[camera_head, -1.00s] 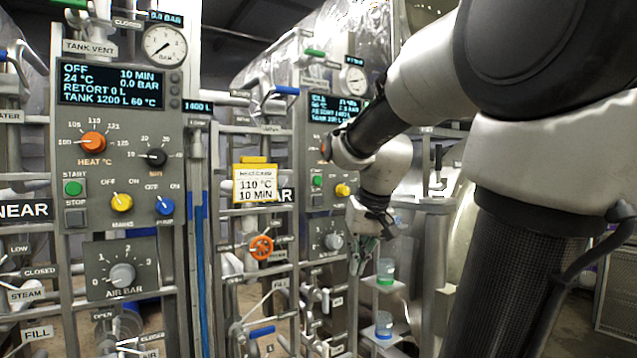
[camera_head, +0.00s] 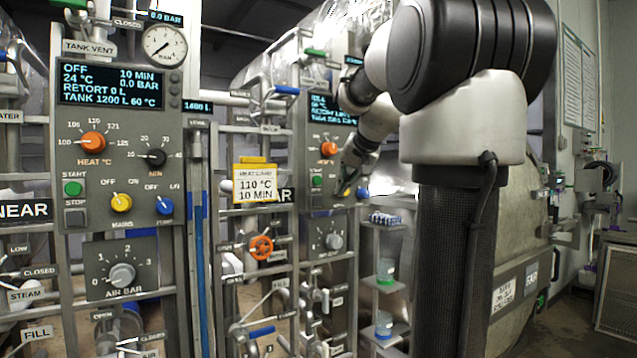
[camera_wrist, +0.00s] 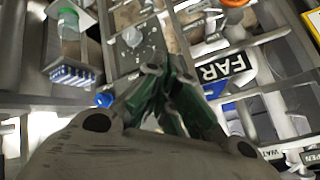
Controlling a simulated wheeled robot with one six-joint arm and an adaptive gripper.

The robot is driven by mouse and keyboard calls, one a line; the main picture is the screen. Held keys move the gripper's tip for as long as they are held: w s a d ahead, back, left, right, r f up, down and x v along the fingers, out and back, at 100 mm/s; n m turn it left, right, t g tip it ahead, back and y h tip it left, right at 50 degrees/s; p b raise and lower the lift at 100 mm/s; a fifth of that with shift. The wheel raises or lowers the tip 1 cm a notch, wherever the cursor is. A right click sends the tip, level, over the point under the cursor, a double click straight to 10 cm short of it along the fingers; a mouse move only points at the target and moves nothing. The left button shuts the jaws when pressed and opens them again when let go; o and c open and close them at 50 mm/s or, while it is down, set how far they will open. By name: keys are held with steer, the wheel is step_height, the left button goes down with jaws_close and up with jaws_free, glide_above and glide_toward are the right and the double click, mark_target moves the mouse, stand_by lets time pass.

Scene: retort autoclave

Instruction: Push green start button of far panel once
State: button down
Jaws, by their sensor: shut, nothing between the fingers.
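The far panel (camera_head: 312,204) is a grey board in the middle of the head view. Its green start button (camera_head: 317,181) shows at the left, uncovered, below an orange heat knob (camera_head: 329,149). My gripper (camera_head: 343,189) is shut and empty in front of this panel, just right of the green button and apart from it in the picture. It partly covers a yellow knob. In the wrist view my shut fingers (camera_wrist: 165,72) point at the panel's lower part and the green button is not seen, likely hidden behind them. The gap to the panel is unclear.
A blue knob (camera_head: 363,192) sits right of my gripper and also shows in the wrist view (camera_wrist: 105,99). The near panel (camera_head: 122,218) has its own green button (camera_head: 73,188). A yellow-topped card (camera_head: 255,184) hangs between the panels. Shelves (camera_head: 385,285) with jars stand lower right.

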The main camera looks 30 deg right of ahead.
mark_target(321, 181)
steer(key=shift+w, duration=0.1)
steer(key=shift+w, duration=4.3)
steer(key=shift+w, duration=0.1)
steer(key=shift+w, duration=0.35)
steer(key=shift+w, duration=0.65)
steer(key=shift+s, duration=1.1)
steer(key=shift+s, duration=2.5)
